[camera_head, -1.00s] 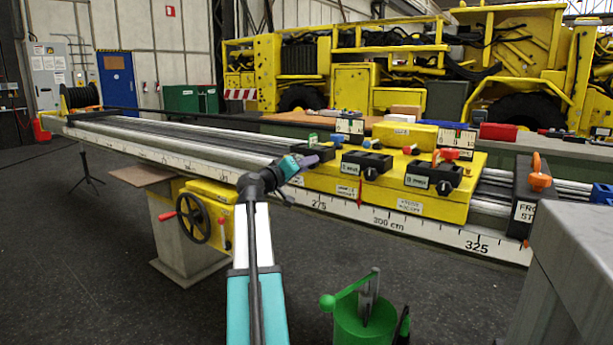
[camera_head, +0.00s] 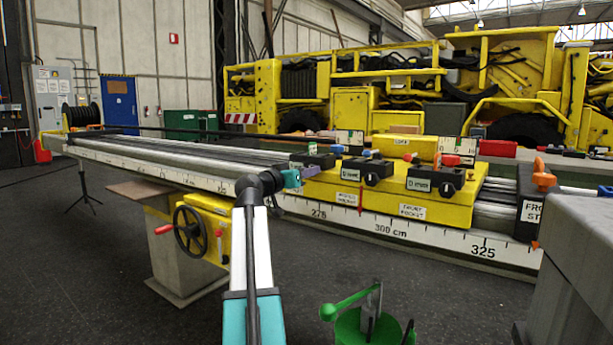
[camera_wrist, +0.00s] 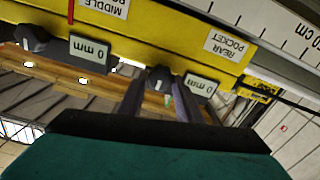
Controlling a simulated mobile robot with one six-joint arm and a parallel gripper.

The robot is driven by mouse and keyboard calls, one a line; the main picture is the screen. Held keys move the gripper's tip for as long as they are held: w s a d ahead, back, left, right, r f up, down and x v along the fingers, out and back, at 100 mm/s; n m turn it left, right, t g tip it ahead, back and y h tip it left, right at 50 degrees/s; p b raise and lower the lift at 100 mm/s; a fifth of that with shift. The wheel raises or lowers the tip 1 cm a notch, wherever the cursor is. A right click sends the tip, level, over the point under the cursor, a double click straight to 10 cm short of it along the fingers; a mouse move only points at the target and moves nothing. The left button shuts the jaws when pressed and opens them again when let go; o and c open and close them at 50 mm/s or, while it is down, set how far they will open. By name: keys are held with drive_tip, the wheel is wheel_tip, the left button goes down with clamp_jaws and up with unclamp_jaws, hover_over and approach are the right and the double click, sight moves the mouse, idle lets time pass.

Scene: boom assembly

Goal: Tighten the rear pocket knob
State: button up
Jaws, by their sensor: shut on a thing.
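The rear pocket knob (camera_wrist: 160,76) is a small dark knob beside a "0 mm" display (camera_wrist: 201,86). The wrist view shows it upside down, with the "REAR POCKET" label (camera_wrist: 229,43) on the yellow carriage. My gripper (camera_wrist: 158,88) has one finger on each side of the knob and is shut on it; the fingers partly hide it. In the head view, my gripper (camera_head: 312,171) is at the left end of the yellow carriage (camera_head: 350,199), against the black rear pocket block (camera_head: 318,160). The knob is hidden there.
The middle knob (camera_head: 371,179) and front knob (camera_head: 446,188) are to the right on the carriage. The front stop (camera_head: 529,210) and a grey block (camera_head: 585,265) are farther right. A handwheel (camera_head: 190,230) and green can (camera_head: 367,330) are below the rail.

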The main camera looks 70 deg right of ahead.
drive_tip(key=shift+s+f, duration=0.1)
drive_tip(key=shift+s, duration=0.05)
drive_tip(key=o, duration=1)
drive_tip(key=shift+o, duration=0.2)
drive_tip(key=shift+a, duration=0.1)
drive_tip(key=p+v, duration=0.4)
drive_tip(key=v, duration=0.9)
drive_tip(key=shift+a, duration=0.25)
